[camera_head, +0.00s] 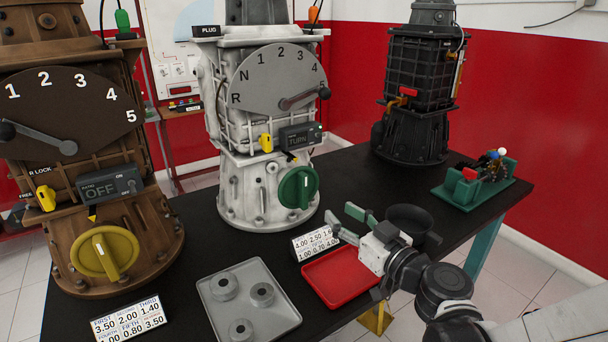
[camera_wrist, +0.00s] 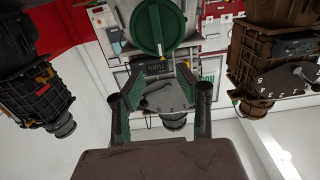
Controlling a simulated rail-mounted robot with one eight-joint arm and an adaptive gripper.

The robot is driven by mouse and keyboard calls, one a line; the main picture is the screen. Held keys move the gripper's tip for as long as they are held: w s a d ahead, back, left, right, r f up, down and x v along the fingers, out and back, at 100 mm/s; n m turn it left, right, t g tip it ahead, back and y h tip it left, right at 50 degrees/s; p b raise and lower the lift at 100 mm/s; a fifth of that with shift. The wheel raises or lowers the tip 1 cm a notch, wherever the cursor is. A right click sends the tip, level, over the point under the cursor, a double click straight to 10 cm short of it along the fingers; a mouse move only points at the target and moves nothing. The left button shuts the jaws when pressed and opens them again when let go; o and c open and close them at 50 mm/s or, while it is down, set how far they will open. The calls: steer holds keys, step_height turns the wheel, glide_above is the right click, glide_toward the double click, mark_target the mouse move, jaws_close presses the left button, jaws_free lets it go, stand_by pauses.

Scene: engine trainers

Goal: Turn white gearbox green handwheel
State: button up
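The white gearbox (camera_head: 240,185) stands on the black table in the middle of the head view. The wheel also shows at the top of the upside-down wrist view (camera_wrist: 158,27). My gripper (camera_head: 341,214) is open and empty, in front of and to the right of the wheel, apart from it. In the wrist view its two green-padded fingers (camera_wrist: 158,72) stand wide apart, with the wheel beyond them.
A brown gearbox (camera_head: 140,215) with a yellow handwheel stands left; a black gearbox (camera_head: 415,95) stands back right. A grey tray (camera_head: 213,308) with round weights, a red tray (camera_head: 335,290), number cards (camera_head: 313,243) and a dark bowl (camera_head: 408,218) lie in front. A green fixture (camera_head: 475,182) sits right.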

mark_target(306, 185)
steer(key=b+x, duration=0.2)
steer(key=x, duration=1.1)
steer(key=shift+w+a, duration=0.15)
steer(key=shift+w, duration=0.25)
jaws_close()
